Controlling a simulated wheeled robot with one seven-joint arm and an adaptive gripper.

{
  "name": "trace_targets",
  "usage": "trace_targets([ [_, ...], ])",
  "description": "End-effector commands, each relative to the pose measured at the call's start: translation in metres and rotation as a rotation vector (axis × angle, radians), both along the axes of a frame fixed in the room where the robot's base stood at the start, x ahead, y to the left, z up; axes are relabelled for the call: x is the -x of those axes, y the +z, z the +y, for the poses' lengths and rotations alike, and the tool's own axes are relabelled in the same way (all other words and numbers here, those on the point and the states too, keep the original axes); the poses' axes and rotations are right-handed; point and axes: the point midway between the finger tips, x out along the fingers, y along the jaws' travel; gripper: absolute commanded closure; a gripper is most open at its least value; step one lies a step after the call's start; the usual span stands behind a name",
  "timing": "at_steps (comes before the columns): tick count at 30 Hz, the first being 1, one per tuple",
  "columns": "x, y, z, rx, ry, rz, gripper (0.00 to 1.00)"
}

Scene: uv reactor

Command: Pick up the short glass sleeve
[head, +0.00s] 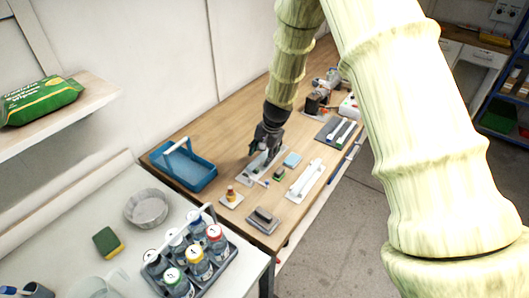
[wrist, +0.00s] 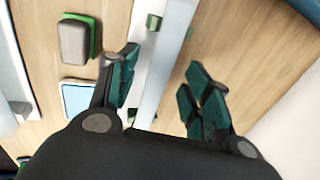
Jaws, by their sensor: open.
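My gripper (head: 262,148) is low over a pale narrow tray (head: 252,181) on the wooden bench. In the wrist view my gripper (wrist: 160,88) is open, with its dark green padded fingers apart. A pale, glassy-looking strip (wrist: 163,62) with small green blocks runs between the fingers. It is likely the short glass sleeve on its tray, but I cannot tell glass from tray there. No contact with the fingers is clear. A longer pale tray (head: 305,181) with a long white tube lies to the right in the head view, and shows at the left edge of the wrist view.
A green-and-grey sponge (wrist: 77,40) and a light-blue pad (wrist: 78,99) lie beside the strip. A blue tote (head: 185,170) stands left on the bench. A small bottle (head: 230,194) and a dark block (head: 263,217) sit in front. A bottle caddy (head: 210,278) stands nearer.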

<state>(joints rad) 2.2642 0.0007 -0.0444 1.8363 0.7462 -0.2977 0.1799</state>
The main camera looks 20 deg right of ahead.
Motion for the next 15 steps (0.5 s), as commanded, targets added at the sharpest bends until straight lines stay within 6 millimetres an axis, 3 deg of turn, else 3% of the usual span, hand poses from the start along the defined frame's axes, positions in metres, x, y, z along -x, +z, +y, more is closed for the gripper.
trace_targets([
  [6, -0.003, -0.013, 0.003, -0.001, 0.0, -0.001, 0.51],
  [15, -0.003, -0.015, 0.003, -0.001, 0.0, -0.001, 0.53],
])
